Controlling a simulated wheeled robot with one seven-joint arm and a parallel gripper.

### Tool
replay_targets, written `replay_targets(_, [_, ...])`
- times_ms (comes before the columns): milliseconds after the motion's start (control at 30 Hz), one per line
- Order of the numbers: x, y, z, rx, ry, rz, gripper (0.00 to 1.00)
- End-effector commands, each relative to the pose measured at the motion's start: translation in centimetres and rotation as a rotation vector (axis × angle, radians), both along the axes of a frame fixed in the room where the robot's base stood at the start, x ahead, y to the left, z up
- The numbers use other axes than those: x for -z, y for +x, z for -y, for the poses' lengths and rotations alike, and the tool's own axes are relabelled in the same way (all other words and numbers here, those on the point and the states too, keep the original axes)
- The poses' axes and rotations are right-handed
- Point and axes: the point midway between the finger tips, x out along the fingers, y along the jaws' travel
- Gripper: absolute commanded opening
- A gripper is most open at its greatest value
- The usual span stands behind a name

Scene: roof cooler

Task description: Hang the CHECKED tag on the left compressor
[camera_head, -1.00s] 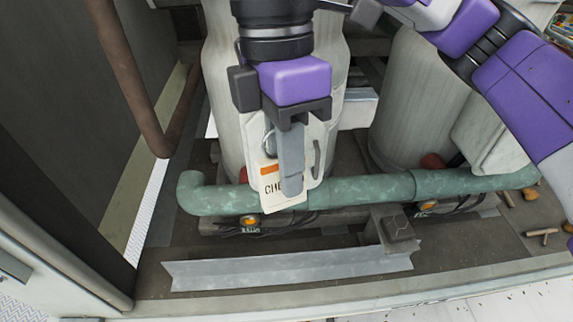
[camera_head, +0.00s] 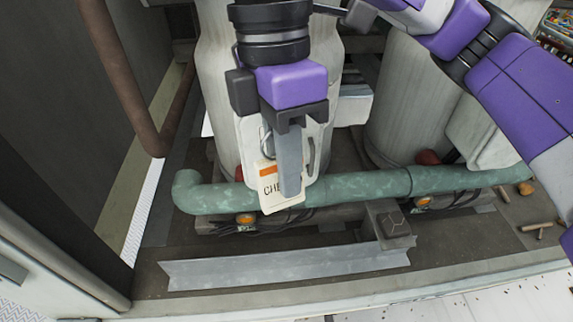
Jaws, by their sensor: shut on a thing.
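My gripper (camera_head: 289,165) points down in front of the left compressor (camera_head: 219,95), a tall pale cylinder. It is shut on the CHECKED tag (camera_head: 270,192), a cream card with an orange stripe and partly covered lettering. A grey ring (camera_head: 267,142) shows at the tag's top, beside the finger. The tag hangs in front of the compressor's pale box and overlaps the green pipe in the picture. A dark curved handle (camera_head: 312,156) shows on the box, right of the finger. I cannot tell whether the tag touches the box.
The green pipe (camera_head: 360,189) runs across the front of both compressors. The right compressor (camera_head: 408,105) stands behind my arm. A metal angle bar (camera_head: 285,267) lies along the front, and a brown pipe (camera_head: 120,75) rises at left. Wooden pieces (camera_head: 538,231) lie at far right.

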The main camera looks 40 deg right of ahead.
Motion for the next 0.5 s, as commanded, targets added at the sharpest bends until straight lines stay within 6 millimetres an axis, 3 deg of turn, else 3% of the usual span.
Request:
replay_targets(33, [1.51, 4.96, 2.4, 0.13, -0.08, 0.165, 0.0])
replay_targets(500, [1.38, 4.46, 1.98, 0.13, -0.079, 0.165, 0.0])
